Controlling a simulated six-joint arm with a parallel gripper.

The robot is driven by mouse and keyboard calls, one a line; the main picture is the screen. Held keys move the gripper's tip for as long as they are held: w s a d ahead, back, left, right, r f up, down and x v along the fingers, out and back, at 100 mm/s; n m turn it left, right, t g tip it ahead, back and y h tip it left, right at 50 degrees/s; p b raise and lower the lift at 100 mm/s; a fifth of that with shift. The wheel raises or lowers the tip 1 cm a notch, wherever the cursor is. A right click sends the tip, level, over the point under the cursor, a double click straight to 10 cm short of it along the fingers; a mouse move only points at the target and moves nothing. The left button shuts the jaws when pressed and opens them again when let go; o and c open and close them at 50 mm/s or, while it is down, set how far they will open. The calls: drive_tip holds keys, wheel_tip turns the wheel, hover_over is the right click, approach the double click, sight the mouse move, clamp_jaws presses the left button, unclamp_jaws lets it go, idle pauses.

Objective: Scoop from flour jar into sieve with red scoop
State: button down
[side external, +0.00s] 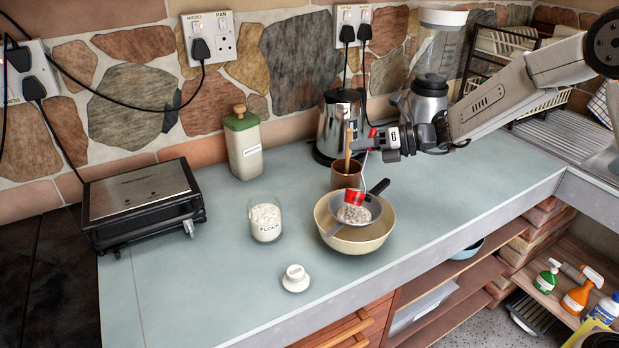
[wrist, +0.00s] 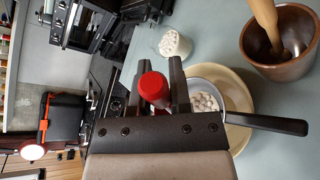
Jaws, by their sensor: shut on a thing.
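The red scoop (side external: 354,198) is held by my gripper (side external: 368,142), which is shut on its handle. The scoop's red bowl is low over the sieve (side external: 374,213); whether it touches is unclear. In the wrist view the red handle end (wrist: 153,88) shows between the fingers (wrist: 156,66). The sieve has a dark handle (side external: 379,187), rests over a cream mixing bowl (side external: 372,244), and contains white lumps (wrist: 205,102). The glass flour jar (side external: 265,218), labelled FLOUR, stands open left of the bowl with white contents; it also shows in the wrist view (wrist: 172,46).
A white lid (side external: 295,278) lies on the counter before the jar. A brown mortar (side external: 345,178) with a wooden pestle stands just behind the bowl. A steel kettle (side external: 340,125), a green-topped canister (side external: 242,145) and a sandwich press (side external: 142,205) stand further back. The front-left counter is clear.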

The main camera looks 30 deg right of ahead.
drive_tip(key=shift+s+a+r+n+t+h, duration=0.2)
drive_tip(key=shift+s+a+r+n+h, duration=0.3)
drive_tip(key=shift+a+n, duration=0.3)
drive_tip(key=shift+s+a+r+n+t+h, duration=0.2)
drive_tip(key=shift+s+a+r+n+h, duration=0.2)
drive_tip(key=shift+s+a+n, duration=0.4)
drive_tip(key=shift+s+a+r+n+t+h, duration=0.2)
drive_tip(key=shift+s+a+r+n+h, duration=0.35)
drive_tip(key=shift+a, duration=0.4)
drive_tip(key=shift+s+a+f+n+t+h, duration=0.1)
drive_tip(key=shift+s+a+n+t+h, duration=0.1)
drive_tip(key=shift+a+n, duration=0.15)
drive_tip(key=shift+s+a+f+n+t+h, duration=0.1)
drive_tip(key=shift+s+a+n, duration=0.05)
drive_tip(key=shift+a+n, duration=0.2)
drive_tip(key=shift+a, duration=0.1)
